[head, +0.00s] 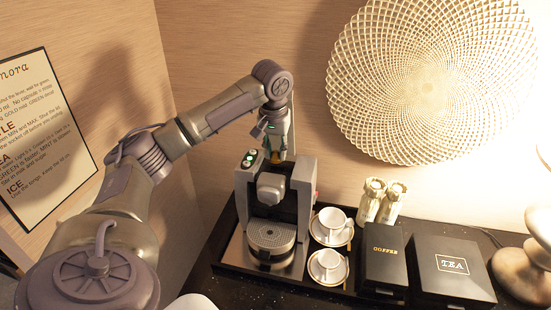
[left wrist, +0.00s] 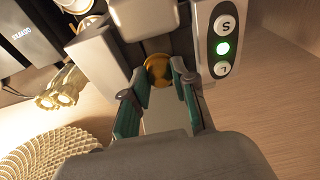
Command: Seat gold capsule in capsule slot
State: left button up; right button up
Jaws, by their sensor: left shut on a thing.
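The gold capsule (left wrist: 158,70) shows as a round gold disc between my left gripper's green-padded fingertips (left wrist: 160,76) in the left wrist view. My left gripper (head: 276,150) is shut on it and points down over the top of the coffee machine (head: 305,184). In the head view only a small orange-gold bit of the capsule (head: 275,157) shows below the fingers. The capsule is at the top opening of the machine, behind the grey front head. The slot itself is mostly hidden, and I cannot tell how deep the capsule sits. My right gripper is not in view.
Buttons and a green light (left wrist: 222,48) are on the machine's top beside the fingers. Two white cups (head: 332,222) on saucers stand right of the machine. Two bottles (head: 371,197), a coffee box (head: 384,265) and a tea box (head: 450,268) are farther right.

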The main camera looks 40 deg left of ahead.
aim_at(275, 160)
pick_arm(q)
notch_tip(275, 160, down, 4)
jog(key=shift+r+p, duration=0.25)
jog(key=shift+p, duration=0.55)
jog(key=shift+f, duration=0.2)
jog(key=shift+d+f, duration=0.1)
jog(key=shift+f, duration=0.5)
jog(key=o, duration=0.6)
jog(key=shift+f, duration=0.1)
jog(key=shift+c, duration=0.2)
jog(key=shift+o, duration=0.9)
jog(key=shift+w, duration=0.1)
